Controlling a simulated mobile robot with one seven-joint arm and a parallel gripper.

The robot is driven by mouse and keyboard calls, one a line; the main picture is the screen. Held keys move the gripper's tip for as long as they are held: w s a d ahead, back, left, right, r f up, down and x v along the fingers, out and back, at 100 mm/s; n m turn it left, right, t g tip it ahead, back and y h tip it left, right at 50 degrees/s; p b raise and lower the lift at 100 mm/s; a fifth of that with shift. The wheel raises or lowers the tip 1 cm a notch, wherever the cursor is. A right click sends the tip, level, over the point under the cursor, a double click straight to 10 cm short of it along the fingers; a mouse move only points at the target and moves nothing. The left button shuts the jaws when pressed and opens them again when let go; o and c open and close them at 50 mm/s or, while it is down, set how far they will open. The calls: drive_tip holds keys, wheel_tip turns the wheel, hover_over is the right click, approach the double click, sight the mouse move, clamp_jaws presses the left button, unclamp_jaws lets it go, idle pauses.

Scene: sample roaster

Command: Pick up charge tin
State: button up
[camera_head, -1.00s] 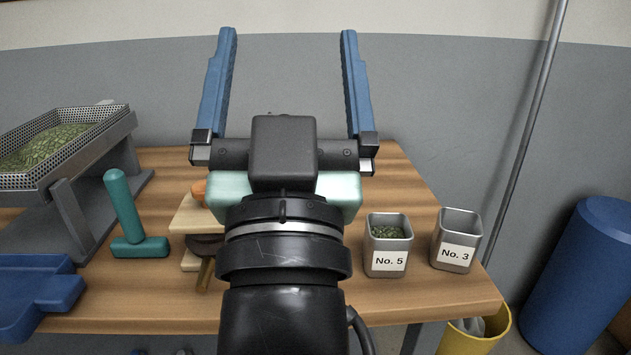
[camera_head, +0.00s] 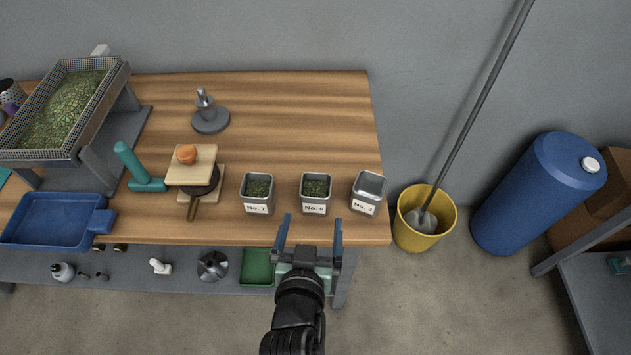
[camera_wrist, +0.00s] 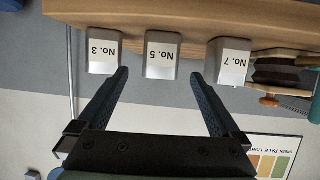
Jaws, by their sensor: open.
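Three square metal tins stand in a row near the front right edge of the wooden bench. The No. 7 tin (camera_head: 257,193) and the No. 5 tin (camera_head: 315,194) hold green beans; the No. 3 tin (camera_head: 368,193) looks empty. No label reads "charge". My gripper (camera_head: 311,222) is open and empty at the bench's front edge, its fingers pointing toward the No. 5 tin. In the upside-down wrist view, the No. 5 tin (camera_wrist: 163,55) shows between the fingers, with the No. 3 tin (camera_wrist: 104,50) and the No. 7 tin (camera_wrist: 228,62) either side. No tin is gripped.
Left of the tins are a wooden block stack (camera_head: 191,166) with an orange ball, a teal tool (camera_head: 135,168), a blue tray (camera_head: 58,222) and a mesh bean tray (camera_head: 68,110). A yellow bucket (camera_head: 424,217) stands right of the bench. Bare bench (camera_head: 300,120) lies behind the tins.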

approach(317, 185)
drive_tip(key=x, duration=0.4)
drive_tip(key=shift+w+d+f, duration=0.1)
drive_tip(key=shift+d+f, duration=0.1)
drive_tip(key=shift+f, duration=0.25)
drive_tip(key=shift+r+x, duration=0.15)
drive_tip(key=shift+x, duration=1.25)
drive_tip(key=shift+r+x, duration=0.2)
drive_tip(key=shift+x, duration=1.25)
drive_tip(key=shift+w+a, duration=0.15)
drive_tip(key=c, duration=1.5)
